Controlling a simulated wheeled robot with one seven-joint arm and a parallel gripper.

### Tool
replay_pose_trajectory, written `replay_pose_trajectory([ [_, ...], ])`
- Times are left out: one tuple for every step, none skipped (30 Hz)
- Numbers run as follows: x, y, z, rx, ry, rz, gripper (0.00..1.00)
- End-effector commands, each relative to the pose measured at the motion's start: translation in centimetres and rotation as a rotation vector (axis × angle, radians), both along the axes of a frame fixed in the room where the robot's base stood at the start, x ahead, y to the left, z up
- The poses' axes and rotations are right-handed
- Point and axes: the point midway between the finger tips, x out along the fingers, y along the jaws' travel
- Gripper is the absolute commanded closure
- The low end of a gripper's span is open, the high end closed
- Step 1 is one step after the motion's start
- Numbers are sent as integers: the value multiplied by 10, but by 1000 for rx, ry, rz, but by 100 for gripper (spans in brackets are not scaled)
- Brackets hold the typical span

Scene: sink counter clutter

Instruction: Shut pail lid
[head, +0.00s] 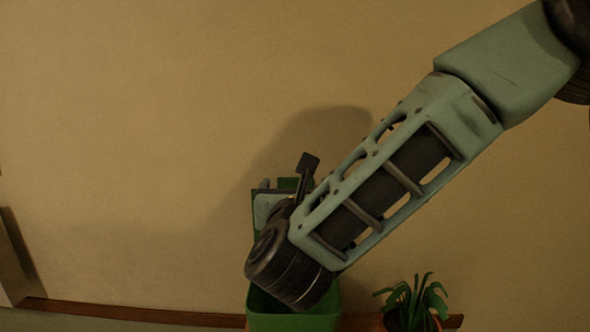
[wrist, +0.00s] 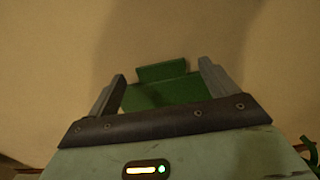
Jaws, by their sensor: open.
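The green pail (head: 292,322) stands low against the wall in the head view, its opening partly covered by my arm. Its green lid (head: 288,184) stands up and open at the back of the pail, mostly hidden behind my wrist. In the wrist view the lid (wrist: 165,93) shows between and beyond the two grey fingers. My gripper (wrist: 162,69) is open and empty, with its fingers spread to either side of the lid in that picture. I cannot tell whether a finger touches the lid. In the head view my gripper is mostly hidden by my own wrist.
A potted plant (head: 413,302) with green leaves stands just right of the pail. The bare tan wall (head: 130,130) rises behind everything. A brown skirting board (head: 130,312) runs along its foot. The space left of the pail looks clear.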

Motion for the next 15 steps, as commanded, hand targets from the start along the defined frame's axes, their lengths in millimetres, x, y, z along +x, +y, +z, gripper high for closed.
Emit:
replay_pose_trajectory([
  [7, 0, 3, 1, 2, -1, 15],
  [10, 0, 2, 1, 2, -1, 15],
  [13, 0, 2, 1, 1, 0, 15],
  [15, 0, 2, 0, 0, 0, 15],
  [17, 0, 2, 0, 0, 1, 15],
  [19, 0, 1, 0, 0, 0, 15],
  [20, 0, 1, 0, 0, 0, 15],
  [20, -1, 0, 0, 0, 0, 15],
  [21, -1, 0, 0, 0, 0, 15],
  [21, -1, 0, 0, -1, 0, 15],
  [21, -1, 0, 0, -1, 0, 15],
  [21, -1, 0, 0, -1, 0, 15],
  [21, -1, 0, 0, -1, 0, 15],
  [21, -1, 0, 0, -1, 0, 15],
  [21, 0, 0, 0, -1, 1, 15],
])
